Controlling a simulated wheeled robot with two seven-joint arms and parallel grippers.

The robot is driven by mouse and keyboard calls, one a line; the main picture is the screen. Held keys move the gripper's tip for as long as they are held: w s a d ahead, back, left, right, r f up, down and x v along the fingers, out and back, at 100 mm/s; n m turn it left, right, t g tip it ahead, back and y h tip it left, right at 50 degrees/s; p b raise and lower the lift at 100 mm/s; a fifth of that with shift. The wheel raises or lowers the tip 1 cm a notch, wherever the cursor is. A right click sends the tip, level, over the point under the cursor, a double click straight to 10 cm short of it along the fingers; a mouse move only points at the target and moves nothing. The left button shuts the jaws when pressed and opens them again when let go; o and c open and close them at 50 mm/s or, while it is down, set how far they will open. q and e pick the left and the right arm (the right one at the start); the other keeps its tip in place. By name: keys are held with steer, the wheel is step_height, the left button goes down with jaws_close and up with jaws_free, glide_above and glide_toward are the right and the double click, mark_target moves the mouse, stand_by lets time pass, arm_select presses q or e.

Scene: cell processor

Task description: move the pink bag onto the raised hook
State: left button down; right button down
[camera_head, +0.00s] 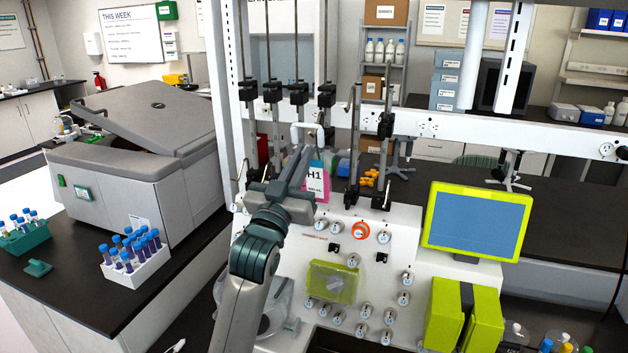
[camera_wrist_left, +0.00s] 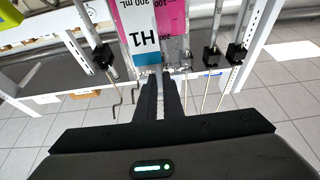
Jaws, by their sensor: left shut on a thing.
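The pink bag (camera_head: 319,184), with a white H1 label, is partly hidden behind my left gripper in the head view. In the left wrist view the bag (camera_wrist_left: 175,18) appears upside down just beyond the fingertips. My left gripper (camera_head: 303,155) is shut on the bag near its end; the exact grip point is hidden. Its narrow fingers also show in the left wrist view (camera_wrist_left: 161,78). Metal rods with black clamps (camera_head: 298,92) hang around the bag, and another clamp (camera_head: 385,125) sits lower on the right. I cannot tell which rod carries the raised hook. My right gripper is not visible.
The white processor panel (camera_head: 400,235) with several knobs stands below the bag. A yellow-green framed screen (camera_head: 476,220) is to the right. A grey centrifuge (camera_head: 140,170) and a white tube rack (camera_head: 140,270) are at left. Rods and the white frame crowd the space around the gripper.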

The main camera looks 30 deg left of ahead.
arm_select(q)
steer(key=s+p, duration=0.1)
steer(key=s, duration=0.1)
steer(key=s+d, duration=0.1)
steer(key=s, duration=0.2)
steer(key=shift+s+d+r+p, duration=0.15)
steer(key=shift+s+d+p, duration=0.05)
steer(key=shift+s+p, duration=0.2)
stand_by(0.3)
steer(key=shift+w+r, duration=0.1)
steer(key=shift+w, duration=0.05)
stand_by(0.8)
